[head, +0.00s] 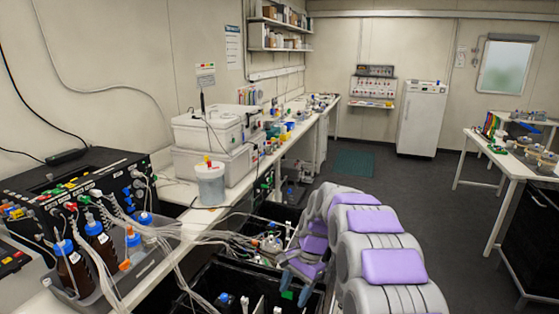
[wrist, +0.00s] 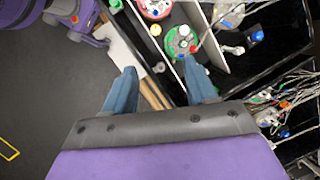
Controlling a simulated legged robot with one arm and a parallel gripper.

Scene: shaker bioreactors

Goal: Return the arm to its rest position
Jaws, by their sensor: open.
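My arm, grey with purple panels, reaches forward from the bottom right of the head view and bends down to the left. My gripper (wrist: 160,82) shows two blue-grey fingers spread apart in the wrist view, with nothing between them. The gripper end hangs beside the open black bins under the bench in the head view.
Black bins (head: 222,281) with tubes and bottles lie left of the arm. The white bench (head: 171,231) carries a black control box (head: 70,180), blue-capped bottles and white containers (head: 208,130). Dark floor (head: 424,184) is open ahead and right, before a side table (head: 509,163).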

